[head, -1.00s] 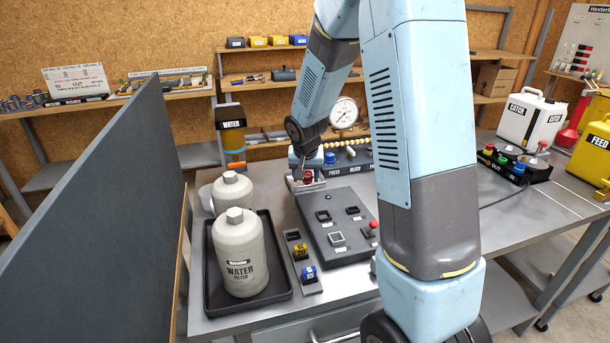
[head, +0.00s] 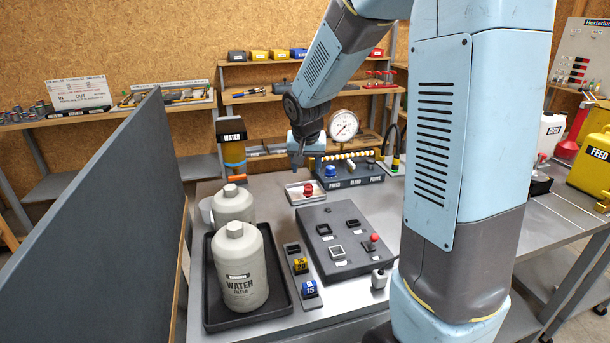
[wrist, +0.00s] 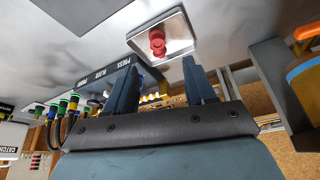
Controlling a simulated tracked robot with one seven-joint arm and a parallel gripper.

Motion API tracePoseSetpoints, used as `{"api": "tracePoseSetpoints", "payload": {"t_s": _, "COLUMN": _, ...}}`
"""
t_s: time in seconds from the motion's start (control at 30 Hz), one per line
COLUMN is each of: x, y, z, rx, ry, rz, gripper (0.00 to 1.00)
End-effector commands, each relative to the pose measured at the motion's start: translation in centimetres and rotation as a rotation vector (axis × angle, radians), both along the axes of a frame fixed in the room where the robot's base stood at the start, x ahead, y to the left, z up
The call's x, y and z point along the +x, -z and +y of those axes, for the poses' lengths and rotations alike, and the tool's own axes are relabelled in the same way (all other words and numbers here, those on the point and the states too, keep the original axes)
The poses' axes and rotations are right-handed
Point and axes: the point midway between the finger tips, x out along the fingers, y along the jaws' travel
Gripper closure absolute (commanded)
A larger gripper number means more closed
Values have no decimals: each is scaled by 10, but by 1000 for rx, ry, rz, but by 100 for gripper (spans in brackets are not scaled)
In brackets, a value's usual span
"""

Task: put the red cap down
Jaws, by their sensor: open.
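The red cap (head: 308,190) sits in a small pale shallow tray (head: 292,198) on the bench, behind the dark sloped panel. In the wrist view the red cap (wrist: 157,42) lies inside the tray (wrist: 186,47), beyond my fingertips. My gripper (head: 297,163) is above and a little behind the tray in the head view, apart from the cap. In the wrist view my gripper (wrist: 160,75) has its two dark fingers spread wide with nothing between them.
The dark panel (head: 350,263) with square sockets and a red knob stands in front of the tray. A gauge (head: 343,125) and a block with a blue knob (head: 331,170) are behind. Water filter bottles (head: 243,280) stand left, beside a grey partition (head: 110,215).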

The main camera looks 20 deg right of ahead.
Motion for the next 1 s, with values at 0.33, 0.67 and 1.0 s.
{"api": "tracePoseSetpoints", "payload": {"t_s": 0.33, "x": -16, "y": -25, "z": -1, "rx": 0, "ry": -8, "rz": -5, "gripper": 45}}
{"api": "tracePoseSetpoints", "payload": {"t_s": 0.67, "x": -82, "y": -74, "z": -14, "rx": -4, "ry": -65, "rz": -25, "gripper": 45}}
{"api": "tracePoseSetpoints", "payload": {"t_s": 1.0, "x": -159, "y": -110, "z": -21, "rx": -11, "ry": -143, "rz": -49, "gripper": 45}}
